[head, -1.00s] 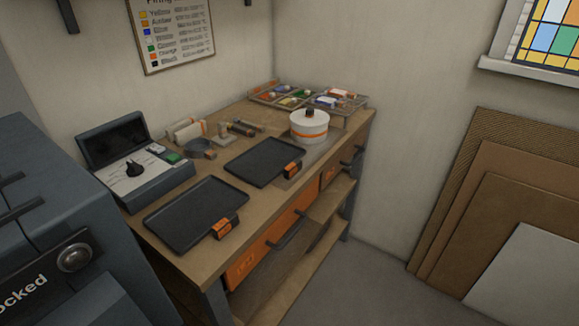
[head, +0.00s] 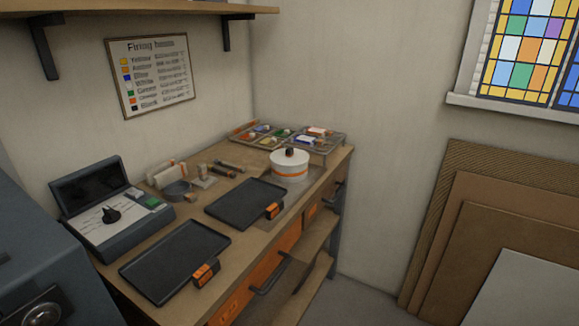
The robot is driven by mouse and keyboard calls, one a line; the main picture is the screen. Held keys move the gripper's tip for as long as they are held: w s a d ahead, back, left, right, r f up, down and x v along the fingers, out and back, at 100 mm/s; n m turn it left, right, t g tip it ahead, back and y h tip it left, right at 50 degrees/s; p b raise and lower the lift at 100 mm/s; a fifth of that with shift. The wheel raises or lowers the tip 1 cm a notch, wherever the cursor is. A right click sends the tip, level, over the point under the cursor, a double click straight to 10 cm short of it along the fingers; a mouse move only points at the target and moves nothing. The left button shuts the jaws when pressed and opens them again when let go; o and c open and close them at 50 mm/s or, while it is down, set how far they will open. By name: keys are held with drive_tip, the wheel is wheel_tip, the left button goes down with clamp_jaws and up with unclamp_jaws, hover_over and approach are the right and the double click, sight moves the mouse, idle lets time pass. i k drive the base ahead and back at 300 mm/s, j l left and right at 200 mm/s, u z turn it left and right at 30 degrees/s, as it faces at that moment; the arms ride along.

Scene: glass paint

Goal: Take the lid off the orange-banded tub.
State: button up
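The orange-banded tub (head: 290,172) is a white round tub with an orange stripe. It stands upright towards the far right part of the wooden workbench. Its white lid (head: 289,159) is on, with a dark knob (head: 290,152) on top. My gripper is not in view.
Two black trays with orange grips (head: 245,203) (head: 175,262) lie on the bench (head: 232,253), nearer than the tub. A divided tray of coloured items (head: 265,131) stands behind it. Boards (head: 485,225) lean against the right wall.

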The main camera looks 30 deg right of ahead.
sight(288, 157)
drive_tip(key=i+l+u, duration=0.15)
drive_tip(key=l, duration=0.3)
drive_tip(key=i+l+u, duration=0.15)
drive_tip(key=l, duration=0.35)
drive_tip(key=i+l+u, duration=0.15)
drive_tip(key=l, duration=0.3)
drive_tip(key=l+u, duration=0.2)
drive_tip(key=l, duration=0.3)
drive_tip(key=i, duration=0.05)
